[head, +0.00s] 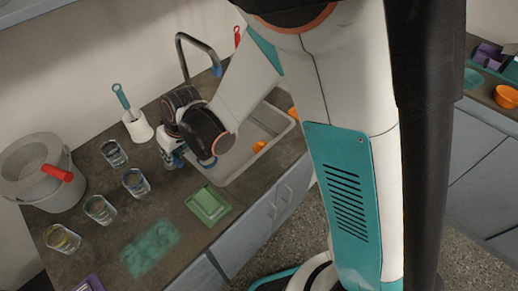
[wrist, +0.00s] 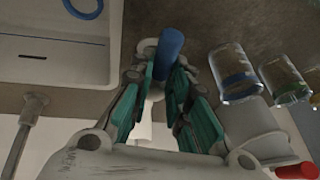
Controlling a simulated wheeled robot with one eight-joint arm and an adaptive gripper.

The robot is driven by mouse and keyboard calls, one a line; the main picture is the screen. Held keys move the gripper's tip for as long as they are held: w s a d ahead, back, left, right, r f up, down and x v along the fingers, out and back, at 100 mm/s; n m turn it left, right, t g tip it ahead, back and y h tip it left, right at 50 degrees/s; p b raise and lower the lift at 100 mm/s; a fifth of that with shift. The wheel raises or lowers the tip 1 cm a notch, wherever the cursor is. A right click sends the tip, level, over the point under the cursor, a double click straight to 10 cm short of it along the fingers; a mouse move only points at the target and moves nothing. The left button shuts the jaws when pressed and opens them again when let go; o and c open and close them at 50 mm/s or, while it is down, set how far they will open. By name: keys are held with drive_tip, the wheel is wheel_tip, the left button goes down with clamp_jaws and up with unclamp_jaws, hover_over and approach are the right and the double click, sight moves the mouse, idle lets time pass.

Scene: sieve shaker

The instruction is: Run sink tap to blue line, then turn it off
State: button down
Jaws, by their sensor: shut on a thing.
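The grey arched tap (head: 184,38) stands behind the white sink (head: 285,118); part of a grey pipe (wrist: 22,130) shows at the left of the wrist view. The sink's near corner (wrist: 105,70) is at upper left there, with a thin dark line (wrist: 50,38) on its inner wall. My gripper (wrist: 165,75) is shut on a blue handle (wrist: 171,42) with a pale rounded base, beside the sink. I cannot tell how the handle joins the tap. In the head view my gripper (head: 172,157) is over the counter left of the sink. The water is hidden.
Several glasses (head: 135,182) stand left of the sink, one with a blue band (wrist: 238,82). A grey pot (head: 35,175) with a red handle, a brush in a white holder (head: 138,128) and a green dish (head: 208,205) are nearby. The front counter is partly clear.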

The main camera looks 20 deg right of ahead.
drive_tip(key=n+g, duration=0.1)
drive_tip(key=n, duration=0.1)
drive_tip(key=w+d+n, duration=0.1)
drive_tip(key=n, duration=0.1)
drive_tip(key=shift+w+d+g+y+b, duration=0.1)
drive_tip(key=shift+w+g+y+b, duration=0.1)
drive_tip(key=shift+g+y+b, duration=0.2)
drive_tip(key=n+g, duration=0.1)
drive_tip(key=n, duration=0.1)
drive_tip(key=w+n, duration=0.1)
drive_tip(key=n, duration=0.1)
drive_tip(key=w+n+g, duration=0.1)
drive_tip(key=n, duration=0.2)
drive_tip(key=shift+w+d+g+b, duration=0.2)
drive_tip(key=shift+g+b, duration=0.1)
drive_tip(key=shift+b, duration=0.05)
drive_tip(key=shift+w+a+n+g+h, duration=0.1)
drive_tip(key=shift+w+n+g+h, duration=0.25)
drive_tip(key=shift+n, duration=0.8)
drive_tip(key=shift+w+a+n+g+h, duration=0.15)
drive_tip(key=shift+w+n+g, duration=0.3)
drive_tip(key=shift+n, duration=0.7)
drive_tip(key=shift+s, duration=0.1)
idle(3.8)
